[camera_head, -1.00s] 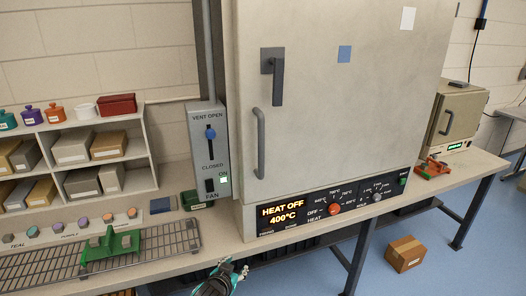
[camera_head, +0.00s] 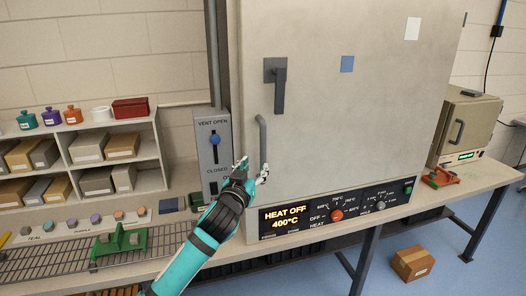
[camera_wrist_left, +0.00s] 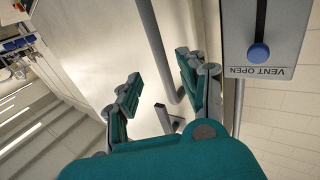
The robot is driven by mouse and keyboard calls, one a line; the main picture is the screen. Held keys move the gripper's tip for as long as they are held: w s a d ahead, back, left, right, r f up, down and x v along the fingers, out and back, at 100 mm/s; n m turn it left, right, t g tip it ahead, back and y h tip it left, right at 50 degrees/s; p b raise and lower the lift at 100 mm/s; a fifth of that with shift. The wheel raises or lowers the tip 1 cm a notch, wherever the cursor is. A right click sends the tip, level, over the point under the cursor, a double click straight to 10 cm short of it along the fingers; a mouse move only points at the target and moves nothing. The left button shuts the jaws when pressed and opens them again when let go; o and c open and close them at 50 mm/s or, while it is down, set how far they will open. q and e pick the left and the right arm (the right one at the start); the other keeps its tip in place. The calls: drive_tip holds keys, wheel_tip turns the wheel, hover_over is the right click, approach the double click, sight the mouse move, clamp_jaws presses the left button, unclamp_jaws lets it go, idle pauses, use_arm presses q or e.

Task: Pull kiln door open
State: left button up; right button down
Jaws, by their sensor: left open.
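The large beige kiln door (camera_head: 350,120) is closed in the head view. A grey vertical pull handle (camera_head: 262,138) is on its left side, with a dark latch lever (camera_head: 279,90) above it. My left gripper (camera_head: 252,168) is open at the lower end of the pull handle and hides part of it. In the left wrist view, the handle bar (camera_wrist_left: 158,45) runs between the two spread fingers (camera_wrist_left: 160,85) without being gripped. The lever (camera_wrist_left: 168,115) shows near the palm. My right gripper is not in view.
The vent box (camera_head: 212,145) with a blue slider is close left of the handle. The control panel (camera_head: 335,212) reads heat off, 400°C. A shelf (camera_head: 155,150) and wire rack (camera_head: 60,262) are at left; a small oven (camera_head: 465,125) is at right. A cardboard box (camera_head: 413,263) lies on the floor.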

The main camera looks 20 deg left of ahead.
sight(262, 156)
use_arm(q)
drive_tip(key=w+p, duration=0.1)
drive_tip(key=w, duration=0.8)
drive_tip(key=shift+p, duration=0.35)
clamp_jaws()
drive_tip(key=shift+f, duration=0.1)
